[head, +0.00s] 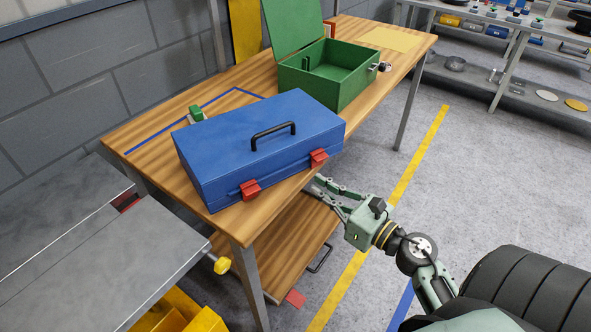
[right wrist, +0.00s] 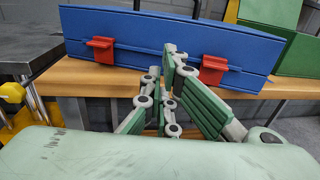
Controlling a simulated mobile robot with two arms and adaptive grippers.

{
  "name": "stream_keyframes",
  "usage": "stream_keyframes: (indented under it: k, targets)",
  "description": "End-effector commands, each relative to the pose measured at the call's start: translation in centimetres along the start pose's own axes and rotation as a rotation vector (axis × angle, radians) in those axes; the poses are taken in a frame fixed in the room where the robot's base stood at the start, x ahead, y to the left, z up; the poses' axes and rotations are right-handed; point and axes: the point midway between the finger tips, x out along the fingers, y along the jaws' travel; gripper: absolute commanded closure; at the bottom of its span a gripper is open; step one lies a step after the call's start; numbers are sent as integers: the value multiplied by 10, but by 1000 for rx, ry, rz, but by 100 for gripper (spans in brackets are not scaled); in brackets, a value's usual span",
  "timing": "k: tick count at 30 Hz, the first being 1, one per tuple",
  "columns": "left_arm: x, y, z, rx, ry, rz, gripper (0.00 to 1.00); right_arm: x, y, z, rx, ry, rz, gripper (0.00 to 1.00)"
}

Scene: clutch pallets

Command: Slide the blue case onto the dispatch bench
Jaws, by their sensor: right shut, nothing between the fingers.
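The blue case (head: 255,145) lies closed on the wooden bench (head: 150,135), close to its front edge. It has a black handle on the lid and two red latches on its front. In the right wrist view the case (right wrist: 140,45) spans the top of the picture, with a strip of bench (right wrist: 100,85) below it. My right gripper (head: 314,184) is shut and empty at the bench's front edge, just in front of the case's right part. Its fingers (right wrist: 176,52) overlap the case's front in the right wrist view; I cannot tell whether they touch. My left gripper is not in view.
An open green toolbox (head: 325,75) stands behind the case, and a small green item (head: 196,113) lies near blue tape lines. A grey metal table (head: 130,265) with a yellow knob stands at the left. A lower shelf (head: 290,245) lies below.

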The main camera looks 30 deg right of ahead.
Motion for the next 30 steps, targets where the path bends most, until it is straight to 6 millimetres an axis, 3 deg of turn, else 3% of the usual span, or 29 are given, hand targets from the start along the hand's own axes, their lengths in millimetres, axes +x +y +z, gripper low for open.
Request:
stream_keyframes:
  k: [6, 12, 30]
  targets:
    - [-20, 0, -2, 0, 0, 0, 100, 48, 0, 5, 3, -3, -1, 100]
    - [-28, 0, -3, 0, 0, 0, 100, 75, -1, 2, 4, -2, -2, 100]
    - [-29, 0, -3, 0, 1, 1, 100, 93, 0, 0, 4, -1, 0, 100]
